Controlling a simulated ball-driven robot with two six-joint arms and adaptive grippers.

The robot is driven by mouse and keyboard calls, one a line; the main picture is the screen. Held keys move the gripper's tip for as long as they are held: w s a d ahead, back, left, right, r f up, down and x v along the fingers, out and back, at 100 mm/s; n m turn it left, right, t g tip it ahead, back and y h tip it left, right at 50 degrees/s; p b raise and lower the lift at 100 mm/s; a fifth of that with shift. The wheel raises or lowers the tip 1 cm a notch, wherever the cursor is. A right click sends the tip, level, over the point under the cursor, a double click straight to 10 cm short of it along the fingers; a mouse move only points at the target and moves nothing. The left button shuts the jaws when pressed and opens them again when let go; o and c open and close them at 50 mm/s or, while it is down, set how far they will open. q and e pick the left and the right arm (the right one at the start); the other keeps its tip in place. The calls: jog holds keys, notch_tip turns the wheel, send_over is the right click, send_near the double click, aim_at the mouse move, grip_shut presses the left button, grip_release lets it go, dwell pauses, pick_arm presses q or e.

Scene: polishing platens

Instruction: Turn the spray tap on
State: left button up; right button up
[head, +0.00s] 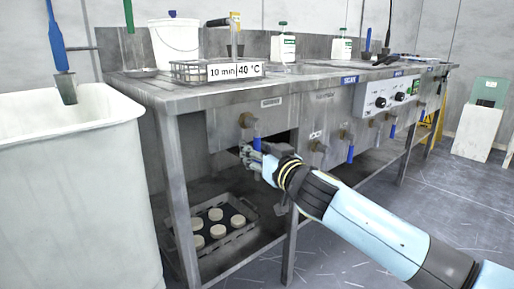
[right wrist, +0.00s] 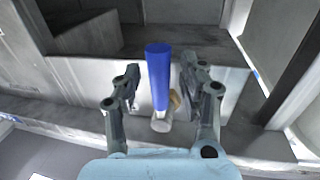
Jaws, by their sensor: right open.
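I see a gap on each side and cannot tell any contact. More taps with blue levers (head: 350,153) line the front further right. The labels are too small to tell which tap is the spray one. My left gripper is out of view.
The steel bench top (head: 190,98) carries a white bucket (head: 175,45), bottles and a sign (head: 236,71). A crate with pale discs (head: 253,222) lies on the shelf below. A large pale bin (head: 70,190) stands at left. Open floor lies at front right.

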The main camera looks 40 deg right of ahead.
jog(key=shift+c, duration=0.3)
grip_shut()
jog(key=shift+w+f, duration=0.1)
jog(key=shift+f, duration=0.05)
dwell(0.3)
